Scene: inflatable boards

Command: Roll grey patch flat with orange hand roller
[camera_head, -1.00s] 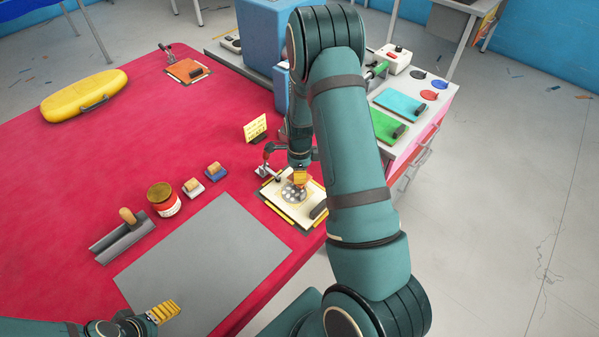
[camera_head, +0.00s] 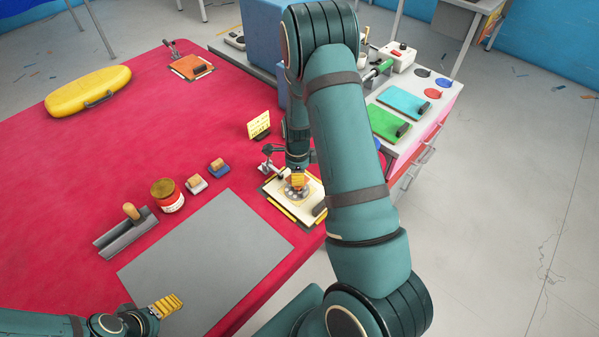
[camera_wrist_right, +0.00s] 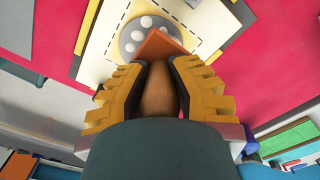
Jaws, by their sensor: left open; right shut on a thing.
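A grey patch (camera_head: 290,190) with pale dots lies on a cream board (camera_head: 312,208) near the table's right edge. My right gripper (camera_head: 298,181) is just over it. In the right wrist view, its yellow fingers (camera_wrist_right: 158,82) are shut on the wooden handle (camera_wrist_right: 158,92) of the orange hand roller (camera_wrist_right: 163,47). The orange head overlaps the grey patch (camera_wrist_right: 138,38) there; I cannot tell whether it touches. A dashed outline surrounds the patch. My left gripper (camera_head: 168,305) is open and empty over the grey mat's near left corner.
The grey mat (camera_head: 210,250) is bare. A small clamp (camera_head: 268,165) and yellow card (camera_head: 259,125) are near the board. My right arm hides part of the scene.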

